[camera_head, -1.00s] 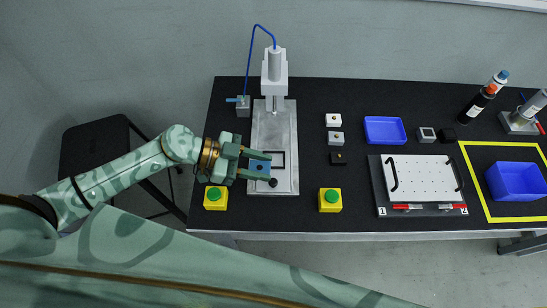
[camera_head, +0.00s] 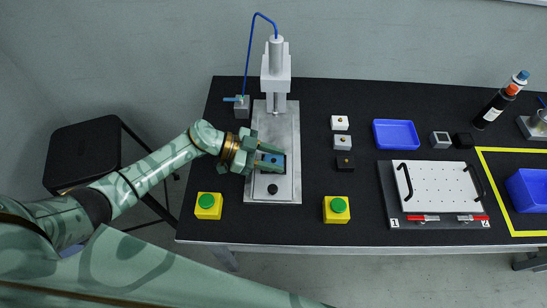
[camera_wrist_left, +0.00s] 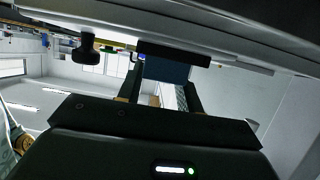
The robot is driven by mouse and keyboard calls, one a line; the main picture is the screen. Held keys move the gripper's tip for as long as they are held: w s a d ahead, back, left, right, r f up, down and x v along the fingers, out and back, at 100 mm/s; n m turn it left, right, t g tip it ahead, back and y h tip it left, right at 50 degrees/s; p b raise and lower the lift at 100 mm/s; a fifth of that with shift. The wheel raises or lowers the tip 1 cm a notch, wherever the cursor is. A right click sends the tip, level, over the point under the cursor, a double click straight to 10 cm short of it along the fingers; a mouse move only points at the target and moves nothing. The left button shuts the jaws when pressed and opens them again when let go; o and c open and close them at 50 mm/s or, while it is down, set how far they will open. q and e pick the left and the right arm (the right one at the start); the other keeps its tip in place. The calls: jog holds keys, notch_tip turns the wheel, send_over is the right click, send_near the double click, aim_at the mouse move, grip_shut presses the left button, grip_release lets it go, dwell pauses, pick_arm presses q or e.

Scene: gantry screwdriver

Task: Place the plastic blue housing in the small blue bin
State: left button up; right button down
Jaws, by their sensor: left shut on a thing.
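My left gripper (camera_head: 262,158) is shut on the blue housing (camera_head: 272,159), at the black square frame on the silver fixture plate (camera_head: 287,185), below the screwdriver. I cannot tell whether the housing rests in the frame or hangs just above it. In the left wrist view the housing (camera_wrist_left: 166,70) shows dark blue between the two fingers, close to a dark rim. A small shallow blue bin (camera_head: 396,133) lies right of the plate, apart from the gripper, and looks empty. My right gripper is not in view.
The gantry screwdriver (camera_head: 276,75) rises behind the gripper. Small blocks (camera_head: 341,143) stand between plate and bin. Two yellow button boxes (camera_head: 337,210) are near the front edge. A white board (camera_head: 437,187) and a deeper blue bin (camera_head: 530,190) are further right.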

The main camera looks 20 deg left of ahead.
pick_arm(q)
jog(key=shift+f, duration=0.2)
jog(key=o, duration=1.1)
